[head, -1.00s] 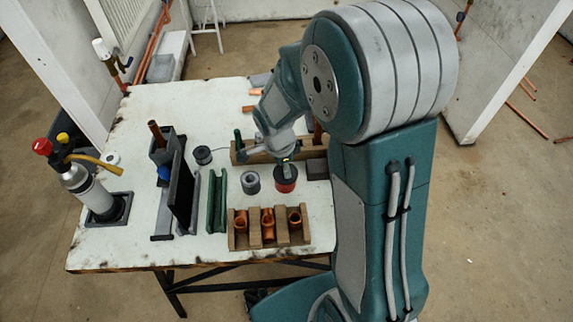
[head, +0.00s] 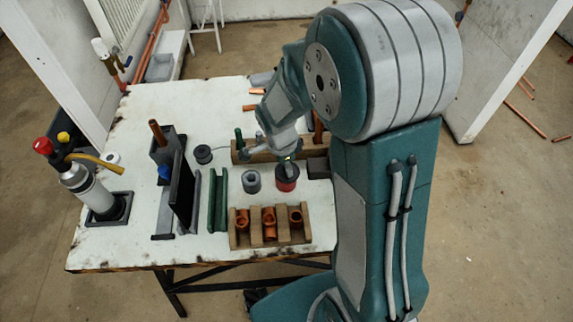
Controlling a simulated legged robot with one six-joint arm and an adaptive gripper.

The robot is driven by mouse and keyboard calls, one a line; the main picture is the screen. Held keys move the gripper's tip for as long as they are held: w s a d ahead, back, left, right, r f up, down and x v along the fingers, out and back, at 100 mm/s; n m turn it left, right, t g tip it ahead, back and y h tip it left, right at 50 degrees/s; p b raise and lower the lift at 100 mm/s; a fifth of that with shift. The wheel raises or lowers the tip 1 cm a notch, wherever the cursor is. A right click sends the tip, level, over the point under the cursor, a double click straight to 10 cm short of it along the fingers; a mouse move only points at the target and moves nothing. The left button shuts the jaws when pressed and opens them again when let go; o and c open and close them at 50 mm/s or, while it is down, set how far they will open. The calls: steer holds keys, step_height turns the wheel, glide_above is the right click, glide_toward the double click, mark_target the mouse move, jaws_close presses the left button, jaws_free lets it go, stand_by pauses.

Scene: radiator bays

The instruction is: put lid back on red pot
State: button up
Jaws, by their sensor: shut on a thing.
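The red pot (head: 286,184) stands upright on the white table, right of a grey cylinder. A dark round top shows on it, partly hidden by my gripper. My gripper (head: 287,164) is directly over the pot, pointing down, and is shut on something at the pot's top. The held thing is small and mostly hidden; it looks like the pot's dark lid. I cannot tell whether the lid sits fully on the rim.
A grey cylinder (head: 252,181) stands close left of the pot. A wooden holder (head: 283,237) with copper fittings is in front. A wooden rack (head: 240,155) and a dark block (head: 318,168) are behind. A gas torch (head: 90,190) stands at the left.

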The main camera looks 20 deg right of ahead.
steer(key=shift+d, duration=0.1)
steer(key=shift+a, duration=0.25)
stand_by(0.4)
steer(key=shift+f, duration=0.2)
stand_by(0.8)
steer(key=o, duration=0.9)
steer(key=o, duration=0.4)
steer(key=shift+r, duration=0.1)
